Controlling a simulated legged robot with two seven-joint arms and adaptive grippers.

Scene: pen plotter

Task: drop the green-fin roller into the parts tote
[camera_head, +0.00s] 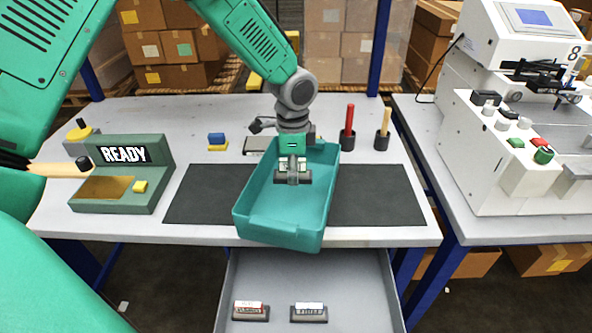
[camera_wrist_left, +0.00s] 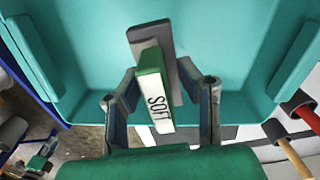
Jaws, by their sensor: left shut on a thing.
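The parts tote (camera_head: 258,222) is a teal open bin on the table, and its inside fills much of the left wrist view (camera_wrist_left: 85,50). My left gripper (camera_head: 293,172) points down over the tote's opening, within its walls as seen from the head. It is shut on the green-fin roller (camera_wrist_left: 152,60), a grey bar with a green fin and a white label that reads like "SOFT". The roller also shows small under the jaws in the head view. I cannot tell how far it is above the tote floor. My right gripper is not in view.
An open drawer (camera_head: 275,275) below holds two other labelled rollers, one red (camera_head: 251,310) and one dark (camera_head: 309,312). A dark mat (camera_head: 380,195) lies under the tote. Red and tan handled tools stand in cups at right. A "READY" box (camera_head: 125,175) sits left.

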